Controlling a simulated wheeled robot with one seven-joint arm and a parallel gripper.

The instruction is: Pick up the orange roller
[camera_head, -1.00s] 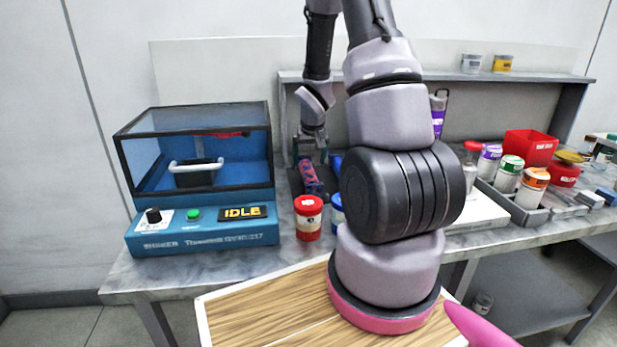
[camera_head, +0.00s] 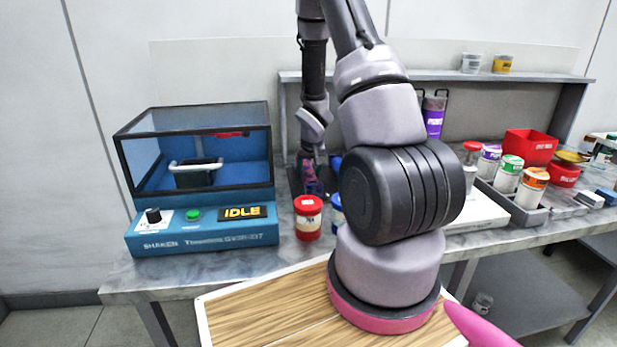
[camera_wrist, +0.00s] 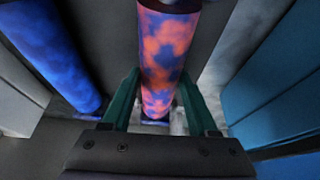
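The orange roller (camera_wrist: 168,50) is a cylinder mottled orange and blue-purple. In the wrist view it runs from the top edge down between the two green fingers of my gripper (camera_wrist: 161,80). The fingers stand one on each side of it, with what look like narrow gaps, so my gripper appears open around it. In the head view, my gripper (camera_head: 311,163) is low over the bench beside the shaker, and the roller (camera_head: 312,184) shows only partly below it.
A blue roller (camera_wrist: 50,50) lies left of the orange one in the wrist view. The blue shaker (camera_head: 200,235), reading IDLE, stands left of my gripper. A red-lidded jar (camera_head: 308,220) and a blue-lidded jar (camera_head: 337,212) stand in front. Several bottles fill a rack (camera_head: 515,210) at right.

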